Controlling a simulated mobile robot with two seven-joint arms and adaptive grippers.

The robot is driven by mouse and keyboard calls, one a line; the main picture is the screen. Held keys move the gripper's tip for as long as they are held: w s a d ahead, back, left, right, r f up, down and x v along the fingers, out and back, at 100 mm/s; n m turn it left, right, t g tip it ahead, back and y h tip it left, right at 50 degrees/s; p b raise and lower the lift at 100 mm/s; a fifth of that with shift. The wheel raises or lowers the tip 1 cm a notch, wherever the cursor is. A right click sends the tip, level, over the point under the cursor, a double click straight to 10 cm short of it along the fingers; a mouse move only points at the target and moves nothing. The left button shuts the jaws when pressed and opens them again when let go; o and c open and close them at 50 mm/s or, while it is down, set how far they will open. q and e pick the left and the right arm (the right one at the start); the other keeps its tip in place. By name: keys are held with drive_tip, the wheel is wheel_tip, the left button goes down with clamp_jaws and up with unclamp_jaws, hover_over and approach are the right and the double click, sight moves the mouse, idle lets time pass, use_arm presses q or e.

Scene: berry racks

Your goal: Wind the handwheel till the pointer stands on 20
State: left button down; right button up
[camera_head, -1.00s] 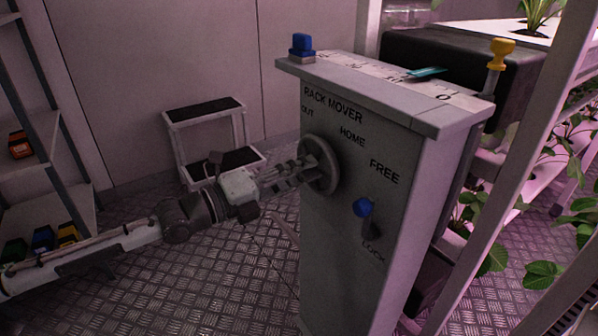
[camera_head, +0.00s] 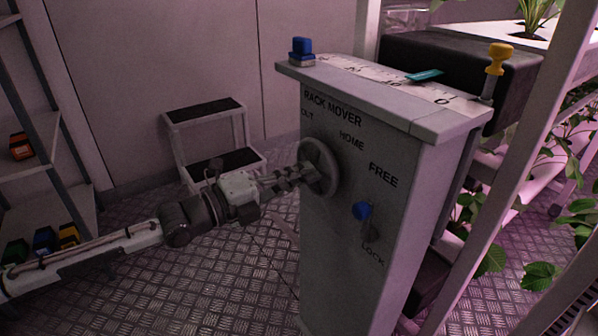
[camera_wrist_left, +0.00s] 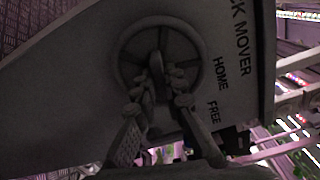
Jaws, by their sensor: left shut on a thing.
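The grey handwheel (camera_head: 319,168) is on the front face of the rack mover pillar (camera_head: 345,245); its rim and spokes also show in the left wrist view (camera_wrist_left: 120,57). My left gripper (camera_head: 305,174) reaches in from the left, shut on the wheel near its middle; the exact part between the fingers is hard to make out. The teal pointer (camera_head: 425,75) lies across the edge of the white scale (camera_head: 372,79) on the pillar top. Its left tip is between the 0 and the far end, near the second mark; its exact reading is too small to tell. My right gripper is out of view.
A blue lever (camera_head: 363,211) sits between FREE and LOCK on the pillar face. A blue knob (camera_head: 302,48) and a yellow-topped handle (camera_head: 497,58) stand at the pillar top. A step stool (camera_head: 207,112) is behind my arm; a shelf (camera_head: 48,165) is at left.

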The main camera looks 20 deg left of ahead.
use_arm(q)
drive_tip(key=shift+n+p, duration=3.4)
drive_tip(key=shift+n, duration=12.5)
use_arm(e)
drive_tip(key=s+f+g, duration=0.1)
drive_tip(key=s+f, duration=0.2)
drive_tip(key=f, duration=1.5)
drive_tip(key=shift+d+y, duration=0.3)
use_arm(q)
drive_tip(key=c, duration=1.6)
unclamp_jaws()
drive_tip(key=shift+a, duration=0.15)
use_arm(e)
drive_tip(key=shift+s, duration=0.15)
